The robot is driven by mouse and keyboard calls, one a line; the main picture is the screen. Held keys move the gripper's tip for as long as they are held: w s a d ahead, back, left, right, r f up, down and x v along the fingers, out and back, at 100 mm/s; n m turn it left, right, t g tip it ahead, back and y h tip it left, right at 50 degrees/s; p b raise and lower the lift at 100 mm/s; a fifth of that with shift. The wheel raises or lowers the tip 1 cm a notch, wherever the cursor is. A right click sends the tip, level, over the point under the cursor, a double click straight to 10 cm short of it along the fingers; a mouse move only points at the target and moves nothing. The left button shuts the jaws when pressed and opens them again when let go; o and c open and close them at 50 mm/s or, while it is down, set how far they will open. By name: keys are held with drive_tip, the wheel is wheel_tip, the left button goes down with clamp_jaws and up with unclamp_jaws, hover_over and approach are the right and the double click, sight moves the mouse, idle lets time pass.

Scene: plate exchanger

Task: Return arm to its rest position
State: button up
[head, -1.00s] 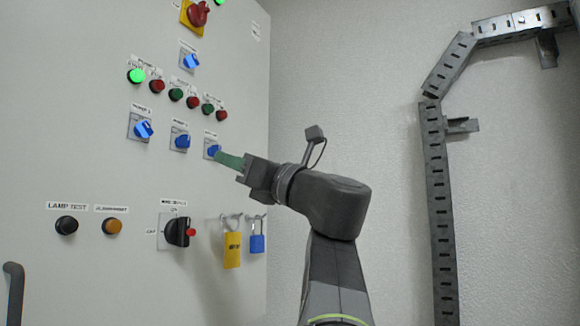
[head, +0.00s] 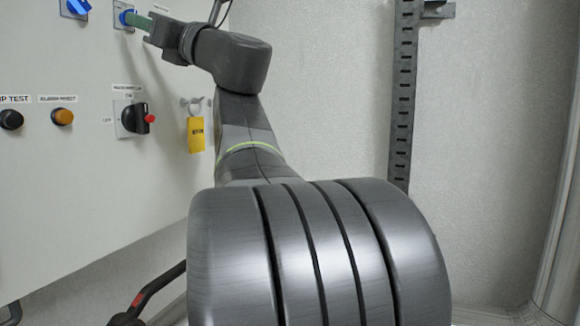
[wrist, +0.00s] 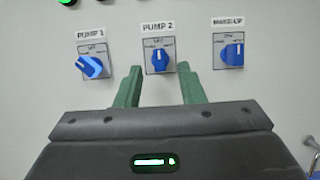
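My arm (head: 240,120) reaches up and away toward the control panel. My gripper (wrist: 160,75) has two green fingers, spread apart with nothing between them. In the wrist view the PUMP 2 blue knob (wrist: 159,60) shows beyond the gap between the fingertips. The PUMP 1 knob (wrist: 92,67) is to the left and the make-up knob (wrist: 233,53) to the right. In the head view the green fingers overlap the panel close to a blue knob (head: 125,17); I cannot tell whether they touch anything.
The panel (head: 90,190) fills the left side, with a black button (head: 11,119), an orange button (head: 62,116), a black rotary switch (head: 135,118) and a hanging yellow tag (head: 196,135). A metal cable tray (head: 403,95) runs down the wall.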

drive_tip(key=p+x, duration=0.1)
drive_tip(key=x, duration=0.2)
drive_tip(key=shift+w+a+r, duration=0.1)
drive_tip(key=shift+w+a, duration=0.05)
drive_tip(key=shift+a, duration=0.15)
drive_tip(key=shift+d, duration=0.1)
drive_tip(key=b+v, duration=0.5)
drive_tip(key=v, duration=0.9)
drive_tip(key=p+x, duration=0.5)
drive_tip(key=x, duration=0.9)
drive_tip(key=d+f+n+g, duration=0.2)
drive_tip(key=d+n+g, duration=0.4)
drive_tip(key=n, duration=0.6)
drive_tip(key=d+b, duration=0.1)
drive_tip(key=d, duration=0.1)
drive_tip(key=shift+s+d+n, duration=0.3)
drive_tip(key=shift+f, duration=0.1)
